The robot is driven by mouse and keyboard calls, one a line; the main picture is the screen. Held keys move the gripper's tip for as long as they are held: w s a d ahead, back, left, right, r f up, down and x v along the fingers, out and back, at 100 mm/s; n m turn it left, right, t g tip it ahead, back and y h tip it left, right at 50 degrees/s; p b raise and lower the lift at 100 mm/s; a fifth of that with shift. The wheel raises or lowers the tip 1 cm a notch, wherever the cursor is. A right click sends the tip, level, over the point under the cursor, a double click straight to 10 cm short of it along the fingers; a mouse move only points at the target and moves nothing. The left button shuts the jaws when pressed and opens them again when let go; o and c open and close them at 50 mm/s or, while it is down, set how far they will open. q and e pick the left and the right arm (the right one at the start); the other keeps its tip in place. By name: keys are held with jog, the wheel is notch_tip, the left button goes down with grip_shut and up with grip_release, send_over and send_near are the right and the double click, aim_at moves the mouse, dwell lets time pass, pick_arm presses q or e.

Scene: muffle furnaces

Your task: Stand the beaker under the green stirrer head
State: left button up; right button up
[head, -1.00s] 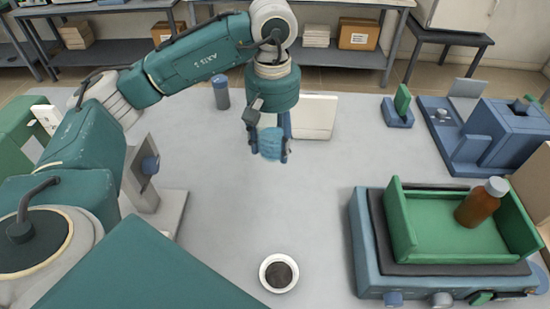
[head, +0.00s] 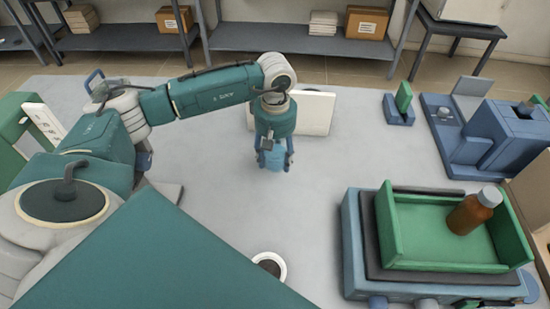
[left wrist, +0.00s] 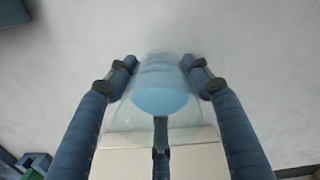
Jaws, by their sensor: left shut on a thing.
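The beaker (head: 271,161) is clear, with light blue liquid in it. My left gripper (head: 274,163) is shut on it over the far middle of the grey table. My right gripper is out of view.
A white box (head: 317,112) stands just behind the beaker. A blue shaker with a green tray (head: 440,265) and brown bottle (head: 472,211) is at right. A white-rimmed dish (head: 280,264) lies in front, partly hidden. The table's middle (head: 300,215) is clear.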

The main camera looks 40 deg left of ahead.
aim_at(275, 175)
pick_arm(q)
notch_tip(275, 175, down, 4)
jog(key=shift+f+p, duration=0.25)
jog(key=shift+p, duration=0.15)
jog(key=shift+f, duration=0.25)
jog(key=shift+f+b, duration=0.2)
jog(key=shift+b, duration=0.15)
jog(key=o, duration=1.5)
jog(key=shift+r, duration=0.1)
jog(key=shift+r, duration=0.1)
